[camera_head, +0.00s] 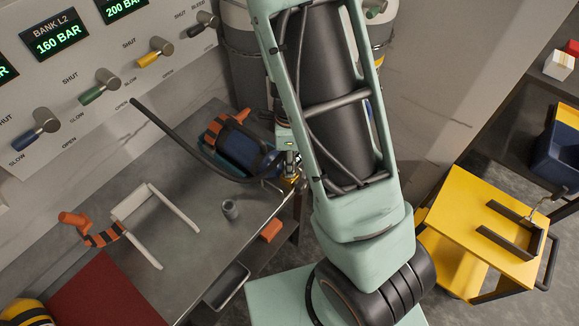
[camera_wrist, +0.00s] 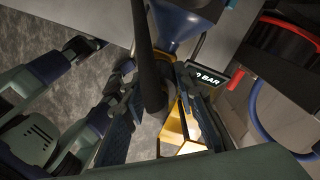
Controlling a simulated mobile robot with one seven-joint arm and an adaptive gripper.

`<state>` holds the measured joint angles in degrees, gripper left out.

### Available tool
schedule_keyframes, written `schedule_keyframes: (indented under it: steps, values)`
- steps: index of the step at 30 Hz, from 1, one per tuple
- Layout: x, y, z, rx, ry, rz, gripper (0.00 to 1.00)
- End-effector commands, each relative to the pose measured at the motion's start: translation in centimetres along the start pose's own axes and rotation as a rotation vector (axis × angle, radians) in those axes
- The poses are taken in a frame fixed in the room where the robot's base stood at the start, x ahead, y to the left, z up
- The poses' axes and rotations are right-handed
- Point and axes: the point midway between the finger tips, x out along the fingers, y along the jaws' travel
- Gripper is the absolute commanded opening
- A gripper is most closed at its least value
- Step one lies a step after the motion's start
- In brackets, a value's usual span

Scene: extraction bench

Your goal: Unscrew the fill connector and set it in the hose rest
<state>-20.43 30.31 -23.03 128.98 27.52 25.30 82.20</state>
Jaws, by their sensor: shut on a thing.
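A dark blue cylinder (camera_head: 238,150) with orange and black straps lies on the grey bench. Its blue tapered end shows at the top of the wrist view (camera_wrist: 187,25). A black hose (camera_head: 170,133) runs from near the panel down to the cylinder's valve end. My gripper (camera_wrist: 155,88) is shut on the dark fill connector (camera_wrist: 153,95) at the hose end, beside the blue taper. In the head view my arm partly hides the grip and brass-coloured valve parts (camera_head: 292,178). A small grey upright cup (camera_head: 230,210), possibly the hose rest, stands on the bench near its front edge.
The valve panel (camera_head: 90,70) stands behind. An orange block (camera_head: 271,231) is by the bench edge. A yellow cart (camera_head: 475,215) stands right.

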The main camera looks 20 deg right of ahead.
Motion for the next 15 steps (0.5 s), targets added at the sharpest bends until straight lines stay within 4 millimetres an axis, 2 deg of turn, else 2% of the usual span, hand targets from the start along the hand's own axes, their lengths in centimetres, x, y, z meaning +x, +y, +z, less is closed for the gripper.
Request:
schedule_keyframes:
  steps: [15]
  values:
    - [0.27,-0.09,-0.01,-0.832,-0.001,-0.003,0.0]
